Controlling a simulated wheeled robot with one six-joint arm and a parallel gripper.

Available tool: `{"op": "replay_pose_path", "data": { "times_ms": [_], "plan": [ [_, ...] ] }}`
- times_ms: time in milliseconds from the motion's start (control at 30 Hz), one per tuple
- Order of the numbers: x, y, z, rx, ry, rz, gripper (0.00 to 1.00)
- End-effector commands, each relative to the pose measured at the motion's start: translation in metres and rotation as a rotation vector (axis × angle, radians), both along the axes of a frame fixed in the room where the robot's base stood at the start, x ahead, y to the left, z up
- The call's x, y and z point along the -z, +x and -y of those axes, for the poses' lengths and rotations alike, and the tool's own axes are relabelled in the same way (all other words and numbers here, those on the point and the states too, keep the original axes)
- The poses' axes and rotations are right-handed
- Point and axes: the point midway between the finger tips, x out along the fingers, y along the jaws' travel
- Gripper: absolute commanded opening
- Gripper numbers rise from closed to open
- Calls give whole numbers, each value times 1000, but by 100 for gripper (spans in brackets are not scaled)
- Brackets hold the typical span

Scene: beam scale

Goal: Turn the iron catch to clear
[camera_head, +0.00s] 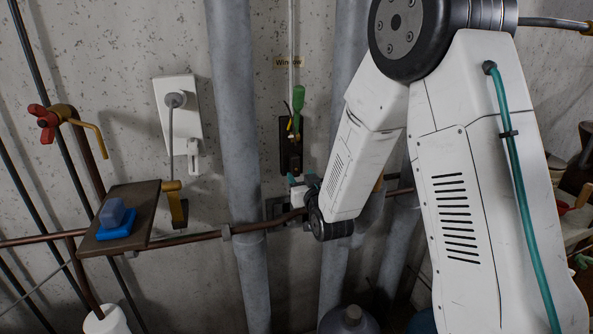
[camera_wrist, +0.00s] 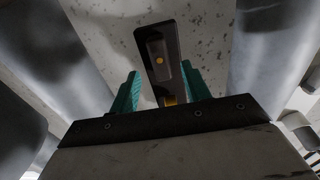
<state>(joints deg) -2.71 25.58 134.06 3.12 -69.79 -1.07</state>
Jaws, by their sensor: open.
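I cannot tell for sure which part is the iron catch. My gripper (camera_head: 297,181) is at the plate's lower end, partly hidden by my wrist. In the wrist view, my gripper's teal fingers (camera_wrist: 158,80) stand apart. A dark bar (camera_wrist: 163,50) with an orange-yellow dot shows between and beyond them, a little tilted. I cannot tell whether the fingers touch it.
Thick grey pipes (camera_head: 235,130) stand on both sides of the plate. A copper pipe (camera_head: 190,238) runs across below. At left are a white wall plate (camera_head: 187,132) with a hanging rod, a red-handled tap (camera_head: 45,119) and a small shelf (camera_head: 141,209) with a blue block (camera_head: 116,220).

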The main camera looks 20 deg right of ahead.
Motion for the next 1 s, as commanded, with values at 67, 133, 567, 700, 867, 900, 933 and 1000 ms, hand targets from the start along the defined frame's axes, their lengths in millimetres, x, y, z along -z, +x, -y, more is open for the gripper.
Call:
{"op": "replay_pose_path", "data": {
  "times_ms": [67, 133, 567, 700, 867, 900, 933, 1000],
  "plan": [
    [0, 15, 0, 0, 0, 1, 47],
    [1, 26, 0, 0, 0, -1, 47],
    [0, 54, 0, 0, 0, -2, 47],
    [0, 54, 0, 0, 0, -2, 42],
    [0, 54, 0, 0, 0, -2, 2],
    [0, 54, 0, 0, 0, -2, 2],
    [0, 54, 0, 0, 0, -2, 3],
    [0, 54, 0, 0, -2, -2, 3]
  ]
}}
